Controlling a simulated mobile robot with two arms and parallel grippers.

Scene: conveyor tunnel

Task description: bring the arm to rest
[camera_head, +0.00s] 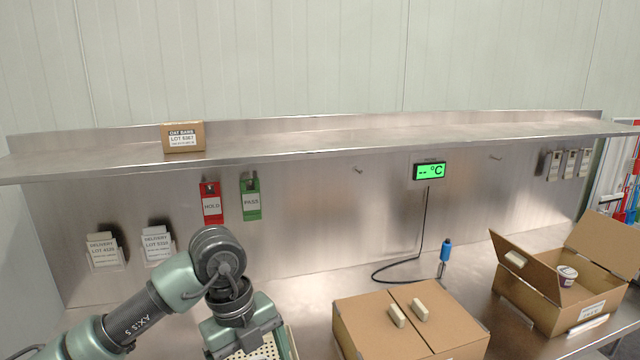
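My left arm comes in from the lower left, bends at a raised joint and points down. My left gripper (243,338) is at the bottom edge of the head view, beside a pale perforated surface with a green edge (288,343). Its fingertips are hidden or cut off, so I cannot see whether it is open or holds anything. My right arm and gripper are not in view.
A closed carton (365,330) with two pale blocks on top stands right of my gripper. An open carton (535,300) with a cup (567,275) stands far right. A blue-handled probe (445,252) stands behind. A shelf (330,140) with an oat bars box (184,138) overhangs the bench.

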